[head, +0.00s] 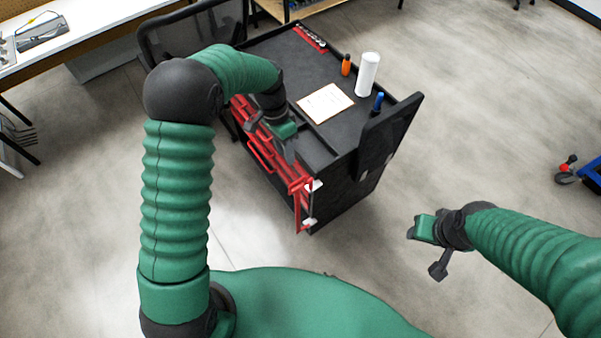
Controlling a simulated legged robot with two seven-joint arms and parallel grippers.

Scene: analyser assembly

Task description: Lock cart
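The cart (285,65) stands in the middle of the head view, with a black top and red drawer fronts (262,155) facing me. At its near right corner is an upright red bar (299,210) with pale clips (313,186) beside it. My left gripper (271,137) is over the cart's front top edge by the red fronts. Its fingers look spread; whether they touch the cart I cannot tell. My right gripper (424,252) is open and empty, over the floor to the right of the cart.
On the cart top are a clipboard with paper (325,103), a white roll (367,75), an orange bottle (346,65) and a blue item (378,102). A black panel (388,135) rises at its right end. A white bench (90,30) is at upper left.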

